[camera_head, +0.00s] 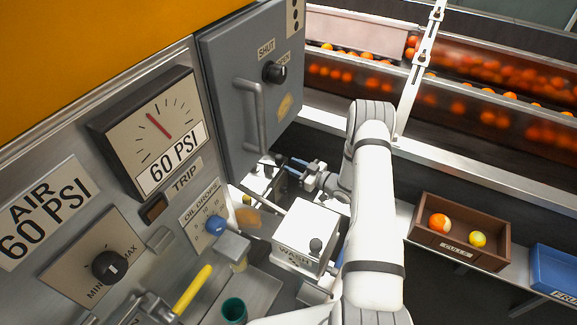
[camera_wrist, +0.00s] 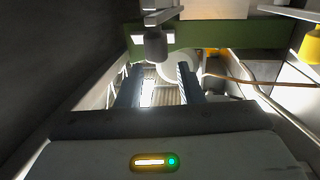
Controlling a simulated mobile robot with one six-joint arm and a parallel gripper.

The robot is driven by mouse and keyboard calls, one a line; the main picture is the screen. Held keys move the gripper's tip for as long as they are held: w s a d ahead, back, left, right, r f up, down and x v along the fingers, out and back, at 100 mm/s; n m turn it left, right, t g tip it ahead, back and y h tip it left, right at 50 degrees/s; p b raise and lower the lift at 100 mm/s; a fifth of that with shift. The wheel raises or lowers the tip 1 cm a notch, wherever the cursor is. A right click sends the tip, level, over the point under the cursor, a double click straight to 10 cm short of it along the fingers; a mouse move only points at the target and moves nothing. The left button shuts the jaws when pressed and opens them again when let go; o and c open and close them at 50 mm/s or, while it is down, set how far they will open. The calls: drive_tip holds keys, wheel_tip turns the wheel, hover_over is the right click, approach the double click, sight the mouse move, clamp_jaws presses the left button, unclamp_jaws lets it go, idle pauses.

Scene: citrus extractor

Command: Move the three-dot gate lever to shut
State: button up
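A plate with three dots (camera_head: 295,17) is on the upper right of the grey cabinet (camera_head: 232,95). Below it is a black knob (camera_head: 274,72) with a SHUT label above left and a partly hidden OPEN label at its right. I cannot tell whether this knob is the three-dot gate lever. My gripper (camera_head: 290,164) is below the cabinet's lower right edge, pointing left, near small dark fittings. In the wrist view my gripper (camera_wrist: 159,82) has its two fingers apart. A grey cylindrical knob (camera_wrist: 155,46) shows ahead of them; no contact is visible.
The cabinet's grey handle (camera_head: 252,118) sticks out above my gripper. A white WASH box (camera_head: 305,238) with a dark knob stands below it. Left are a 60 PSI gauge (camera_head: 155,135) and a yellow lever (camera_head: 192,290). A brown crate (camera_head: 462,253) holds fruit at right.

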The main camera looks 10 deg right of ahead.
sight(280, 162)
drive_tip(key=a+r+n+g+h, duration=0.1)
drive_tip(key=a+r+g+h, duration=0.1)
drive_tip(key=r, duration=0.1)
drive_tip(key=a+r+n+g+h, duration=0.1)
drive_tip(key=shift+s+a+r+n+h, duration=0.2)
drive_tip(key=shift+s+r+n+h, duration=0.1)
drive_tip(key=shift+h, duration=0.1)
drive_tip(key=c, duration=0.6)
drive_tip(key=s+r+g+h, duration=0.1)
drive_tip(key=s, duration=0.1)
drive_tip(key=s+r+n+g+h, duration=0.1)
drive_tip(key=s+r+h, duration=0.1)
drive_tip(key=s, duration=0.1)
drive_tip(key=s+r+n+g+h, duration=0.1)
drive_tip(key=s+h, duration=0.1)
drive_tip(key=shift+s+r+b, duration=0.15)
drive_tip(key=shift+r+b, duration=0.05)
drive_tip(key=shift+b, duration=0.1)
clamp_jaws()
drive_tip(key=x, duration=0.3)
drive_tip(key=w+b+x, duration=0.1)
drive_tip(key=x, duration=0.3)
drive_tip(key=d+r+b+x, duration=0.1)
drive_tip(key=x, duration=0.3)
drive_tip(key=shift+w, duration=0.4)
drive_tip(key=shift+w+d, duration=0.2)
drive_tip(key=shift+w, duration=0.5)
drive_tip(key=shift+a+n+p, duration=0.1)
drive_tip(key=shift+n+p, duration=0.2)
drive_tip(key=shift+p, duration=0.15)
